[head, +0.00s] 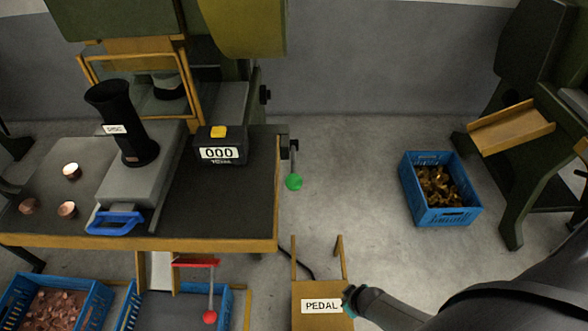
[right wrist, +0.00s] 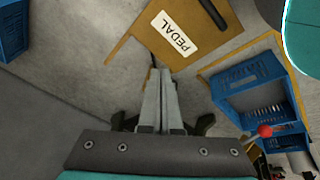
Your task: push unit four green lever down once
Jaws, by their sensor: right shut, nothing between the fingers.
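The green lever (head: 293,182) hangs from a dark bracket at the right edge of the work table, its arm pointing down and its green ball at the lower end. No unit number is readable beside it. My right gripper (head: 349,296) is below and to the right of the green ball, apart from it, near the PEDAL box. In the right wrist view my right gripper (right wrist: 160,85) has its fingers together with nothing between them. The green lever cannot be made out there. My left gripper is not in view.
A wooden box labelled PEDAL (head: 320,289) stands below the lever. A red-balled lever (head: 209,317) hangs by a blue crate at the table front. The floor between lever and crate is clear.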

